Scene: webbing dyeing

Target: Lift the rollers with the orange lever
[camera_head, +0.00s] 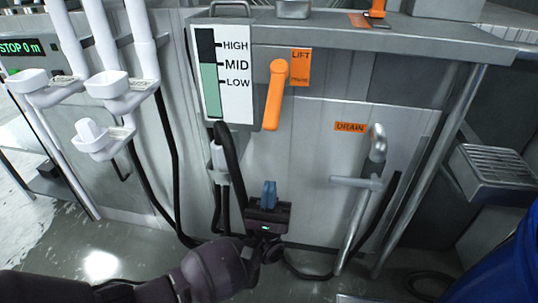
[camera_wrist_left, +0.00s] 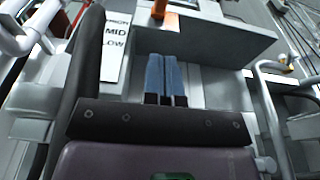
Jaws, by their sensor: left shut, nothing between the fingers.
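The orange lever (camera_head: 275,95) hangs down at a slight slant on the front of the grey machine, beside an orange plate marked LIFT (camera_head: 301,67). My left gripper (camera_head: 268,193) is below the lever, apart from it, with its blue fingers pointing up. Its fingers are together and empty, and they also show shut in the left wrist view (camera_wrist_left: 166,78). An orange part (camera_wrist_left: 159,9) shows at the top of the left wrist view; I cannot tell whether it is the lever. The rollers cannot be made out. My right gripper is not in view.
A level gauge (camera_head: 222,72) marked HIGH, MID and LOW is left of the lever. A DRAIN label (camera_head: 350,127) and a grey drain pipe (camera_head: 376,150) are to the right. White holders (camera_head: 107,85) with black hoses stand at the left. The floor is wet.

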